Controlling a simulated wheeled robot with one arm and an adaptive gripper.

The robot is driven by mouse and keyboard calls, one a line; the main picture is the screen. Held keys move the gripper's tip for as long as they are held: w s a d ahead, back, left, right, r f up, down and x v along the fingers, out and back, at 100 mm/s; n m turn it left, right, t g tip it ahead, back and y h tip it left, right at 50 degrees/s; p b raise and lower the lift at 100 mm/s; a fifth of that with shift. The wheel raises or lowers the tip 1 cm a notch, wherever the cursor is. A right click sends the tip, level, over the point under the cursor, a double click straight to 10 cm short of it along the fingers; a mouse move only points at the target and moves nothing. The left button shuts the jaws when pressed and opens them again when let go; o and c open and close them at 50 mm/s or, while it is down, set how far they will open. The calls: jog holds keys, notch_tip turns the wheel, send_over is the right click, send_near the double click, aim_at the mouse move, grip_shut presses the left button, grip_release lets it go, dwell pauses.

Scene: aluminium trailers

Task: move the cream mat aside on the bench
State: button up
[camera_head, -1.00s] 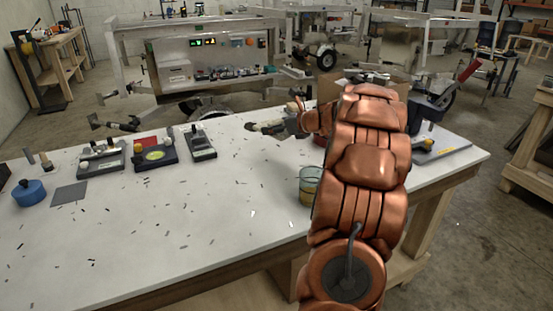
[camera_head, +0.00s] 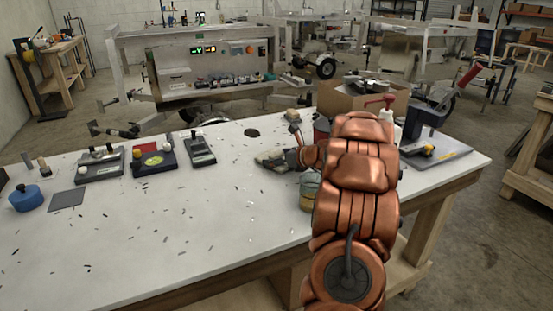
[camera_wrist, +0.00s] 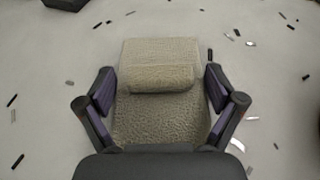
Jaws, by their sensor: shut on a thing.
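The cream mat (camera_wrist: 158,82) lies between my gripper's two fingers in the wrist view, with a bunched fold or roll across its middle. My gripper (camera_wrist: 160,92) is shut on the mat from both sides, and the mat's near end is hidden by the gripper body.
The white bench (camera_head: 150,230) has scattered dark slivers. A glass jar (camera_head: 308,192) stands close beside my arm. A dark disc (camera_head: 251,132) and a tan block (camera_head: 292,115) lie beyond the gripper. Several instruments (camera_head: 153,159) stand at left. The front middle is mostly clear.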

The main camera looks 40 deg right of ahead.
jog(key=shift+f, duration=0.1)
jog(key=o, duration=0.8)
jog(key=shift+s+r, duration=0.15)
jog(key=shift+r, duration=0.1)
jog(key=v, duration=1.1)
jog(key=shift+s, duration=0.35)
